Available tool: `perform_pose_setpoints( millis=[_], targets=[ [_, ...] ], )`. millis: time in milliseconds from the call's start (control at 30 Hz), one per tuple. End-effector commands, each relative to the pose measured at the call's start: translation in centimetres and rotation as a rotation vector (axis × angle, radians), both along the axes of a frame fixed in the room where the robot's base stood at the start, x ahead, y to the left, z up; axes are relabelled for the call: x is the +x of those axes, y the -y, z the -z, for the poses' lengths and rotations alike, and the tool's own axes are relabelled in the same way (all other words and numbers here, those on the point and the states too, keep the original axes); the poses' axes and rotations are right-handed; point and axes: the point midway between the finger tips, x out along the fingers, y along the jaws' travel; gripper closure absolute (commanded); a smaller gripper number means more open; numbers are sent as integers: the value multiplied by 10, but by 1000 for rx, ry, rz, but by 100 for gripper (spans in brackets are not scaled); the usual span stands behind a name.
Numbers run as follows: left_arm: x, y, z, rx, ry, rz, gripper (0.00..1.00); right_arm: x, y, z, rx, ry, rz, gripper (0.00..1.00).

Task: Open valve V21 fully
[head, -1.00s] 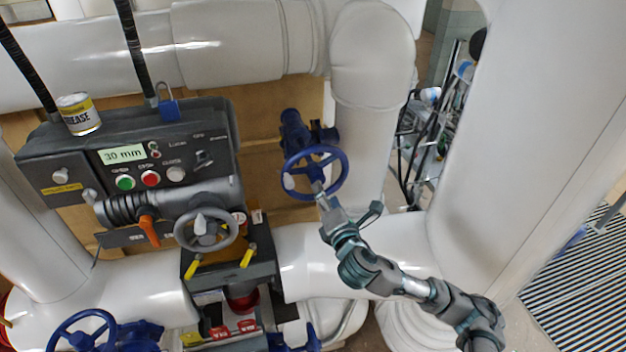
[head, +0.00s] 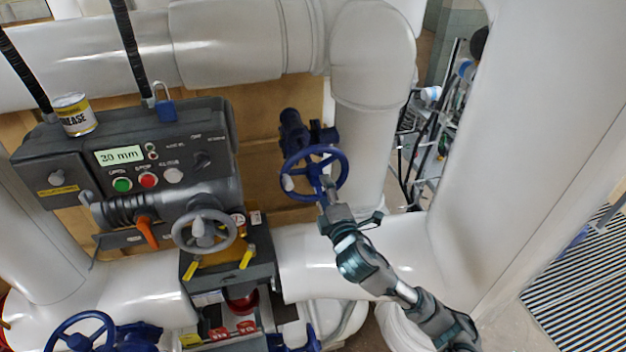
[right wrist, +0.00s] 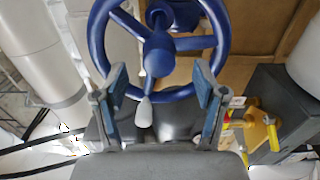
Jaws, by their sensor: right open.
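A blue handwheel (head: 314,150) on a blue valve body (head: 292,128) sits in front of the white vertical pipe; no V21 label is readable. A light grey handle (head: 287,183) sticks out from its rim at left. My right gripper (head: 328,192) is at the wheel's lower edge in the head view. In the right wrist view my right gripper (right wrist: 160,88) is open, its two blue-padded fingers apart to either side of the wheel's lower part. The wheel (right wrist: 97,45) fills the top there, with the handle (right wrist: 144,112) between the fingers. My left gripper is not in view.
A dark actuator box (head: 125,150) with a display, buttons and a grey handwheel (head: 205,230) stands at left. A grease can (head: 74,115) and blue padlock (head: 165,108) are on it. Another blue handwheel (head: 80,318) is at lower left. White pipes (head: 365,240) surround the arm.

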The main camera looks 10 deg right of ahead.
Motion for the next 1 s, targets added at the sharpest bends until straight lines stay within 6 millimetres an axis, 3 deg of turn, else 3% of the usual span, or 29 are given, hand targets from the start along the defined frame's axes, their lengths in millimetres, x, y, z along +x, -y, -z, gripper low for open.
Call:
perform_pose_setpoints(
  millis=[500,867,900,1000],
  targets=[
    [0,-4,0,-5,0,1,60,45,-13,-2,-7,1,0,29],
    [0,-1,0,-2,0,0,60,54,-8,0,-3,1,-1,29],
    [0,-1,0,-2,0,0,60,54,-7,0,-3,0,0,30],
    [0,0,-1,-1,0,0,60,54,-6,0,-3,0,1,55]
  ],
)
